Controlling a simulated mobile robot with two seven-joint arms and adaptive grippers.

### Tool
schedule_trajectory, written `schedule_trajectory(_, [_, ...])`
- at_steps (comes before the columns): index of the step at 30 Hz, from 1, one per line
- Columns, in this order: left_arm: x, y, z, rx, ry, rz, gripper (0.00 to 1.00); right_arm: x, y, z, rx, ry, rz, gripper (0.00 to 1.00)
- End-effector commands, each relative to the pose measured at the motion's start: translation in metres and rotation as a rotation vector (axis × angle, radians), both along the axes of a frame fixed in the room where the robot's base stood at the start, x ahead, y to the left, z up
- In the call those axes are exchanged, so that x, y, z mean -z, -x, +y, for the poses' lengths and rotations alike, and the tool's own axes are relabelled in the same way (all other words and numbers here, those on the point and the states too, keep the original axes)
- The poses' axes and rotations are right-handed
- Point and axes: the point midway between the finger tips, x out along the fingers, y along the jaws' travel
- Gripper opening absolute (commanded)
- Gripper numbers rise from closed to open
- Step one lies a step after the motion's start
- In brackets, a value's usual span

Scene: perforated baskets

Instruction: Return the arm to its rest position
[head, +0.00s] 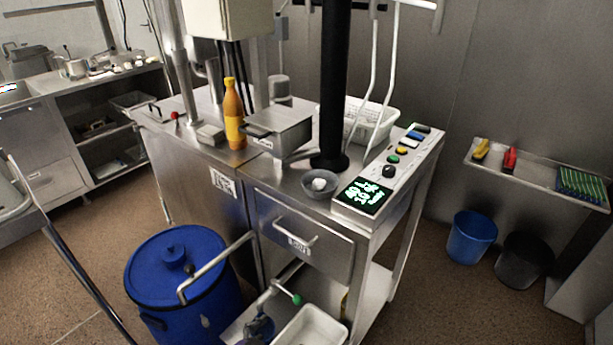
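Neither of my grippers and no part of my arms that I can make out shows in the head view. A white perforated basket (381,126) stands on the steel counter, behind a thick black upright post (334,80) that hides part of it. What lies inside the basket cannot be made out.
The steel counter (215,166) holds an orange bottle (234,115), a steel box (279,128), a grey bowl (319,189) and a button panel (390,170). A blue lidded barrel (182,280) stands in front. Blue (472,237) and black (524,260) bins stand right.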

Motion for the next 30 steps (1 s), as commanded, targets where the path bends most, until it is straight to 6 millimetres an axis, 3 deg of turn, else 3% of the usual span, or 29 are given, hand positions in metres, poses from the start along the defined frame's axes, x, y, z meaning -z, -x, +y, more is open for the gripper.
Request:
schedule_trajectory(1, [-0.008,0.019,0.015,-0.047,0.000,-0.015,0.75,-0.015,-0.009,0.002,-0.002,-0.003,-0.022,0.00])
schedule_trajectory(5, [-0.010,0.070,0.054,-0.160,-0.024,-0.027,0.75,-0.035,-0.018,0.004,-0.006,-0.007,-0.046,0.00])
schedule_trajectory(9, [-0.004,0.136,0.096,-0.292,-0.051,0.027,0.75,-0.052,-0.029,0.002,-0.009,-0.004,-0.071,0.00])
schedule_trajectory(15, [0.011,0.221,0.126,-0.417,-0.064,0.152,0.75,-0.072,-0.043,0.001,-0.013,0.000,-0.108,0.00])
schedule_trajectory(18, [0.016,0.242,0.128,-0.435,-0.065,0.185,0.75,-0.076,-0.044,0.000,-0.011,0.000,-0.114,0.00])
schedule_trajectory(21, [0.019,0.251,0.129,-0.438,-0.068,0.199,0.75,-0.076,-0.042,0.000,-0.010,0.000,-0.110,0.00])
schedule_trajectory(30, [0.021,0.252,0.129,-0.436,-0.069,0.203,0.75,-0.073,-0.038,0.001,-0.004,-0.003,-0.102,0.00])
